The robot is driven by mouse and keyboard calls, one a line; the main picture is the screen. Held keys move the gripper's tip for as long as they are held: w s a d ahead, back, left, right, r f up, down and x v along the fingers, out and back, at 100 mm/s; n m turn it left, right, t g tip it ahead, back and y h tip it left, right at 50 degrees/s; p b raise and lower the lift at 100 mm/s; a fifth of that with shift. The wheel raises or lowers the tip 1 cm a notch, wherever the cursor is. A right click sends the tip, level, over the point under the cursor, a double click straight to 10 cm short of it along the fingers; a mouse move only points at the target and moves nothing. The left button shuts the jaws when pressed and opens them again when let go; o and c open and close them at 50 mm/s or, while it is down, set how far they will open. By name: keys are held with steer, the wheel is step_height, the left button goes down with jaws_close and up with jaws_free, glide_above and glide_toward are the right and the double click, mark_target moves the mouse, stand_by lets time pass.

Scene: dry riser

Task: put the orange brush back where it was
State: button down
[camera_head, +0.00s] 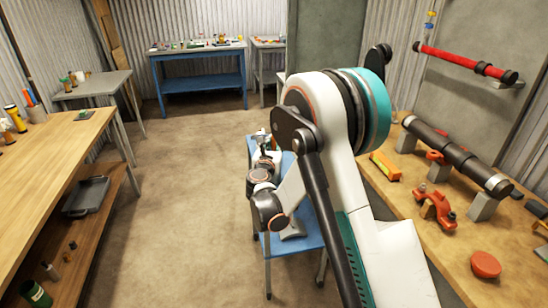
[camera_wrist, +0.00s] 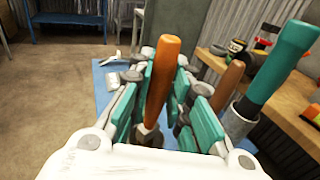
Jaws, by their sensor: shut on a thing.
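My gripper (camera_wrist: 165,105) has teal-padded fingers and is shut on the orange brush (camera_wrist: 164,70). Its orange-brown handle points up between the fingers in the wrist view. The brush's lower end is hidden by the fingers and the gripper body. In the head view my gripper (camera_head: 263,141) is small, over the blue table (camera_head: 304,239), and the brush cannot be made out there. Where the brush stood before cannot be told from these frames.
In the wrist view a second brown handle (camera_wrist: 228,84) and a teal handle (camera_wrist: 282,72) with a grey collar stand close at right. The right workbench (camera_head: 440,262) bears a dark pipe (camera_head: 455,157) and red clamps (camera_head: 436,208). Open floor (camera_head: 185,190) lies left.

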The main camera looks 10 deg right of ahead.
steer(key=shift+f+b, duration=0.7)
steer(key=shift+f, duration=1.4)
steer(key=c, duration=1.5)
jaws_free()
